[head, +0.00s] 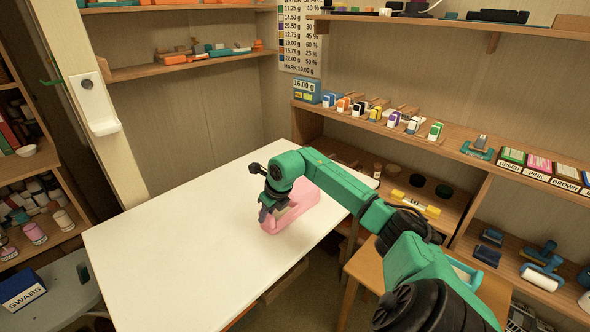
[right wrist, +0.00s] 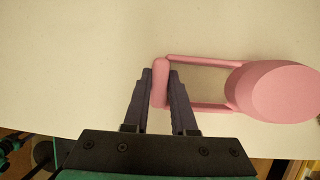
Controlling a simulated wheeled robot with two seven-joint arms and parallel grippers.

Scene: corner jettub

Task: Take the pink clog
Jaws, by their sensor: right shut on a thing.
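The pink clog (head: 309,196) is on the white table, near its right edge and partly hidden behind my right gripper (head: 268,211) in the head view. In the right wrist view, the clog (right wrist: 275,90) has a thick rounded end on the right and an open frame of thin bars. My right gripper (right wrist: 161,85) is shut on the short end bar of that frame, with one dark finger on each side. Whether the clog touches the table is hard to tell. My left gripper is not in view.
The white table (head: 165,240) is otherwise clear. Shelves (head: 425,138) with small boxes stand along the right wall. A wooden stool or small table (head: 362,268) is beside the white table. A SWABS box (head: 24,289) sits at lower left.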

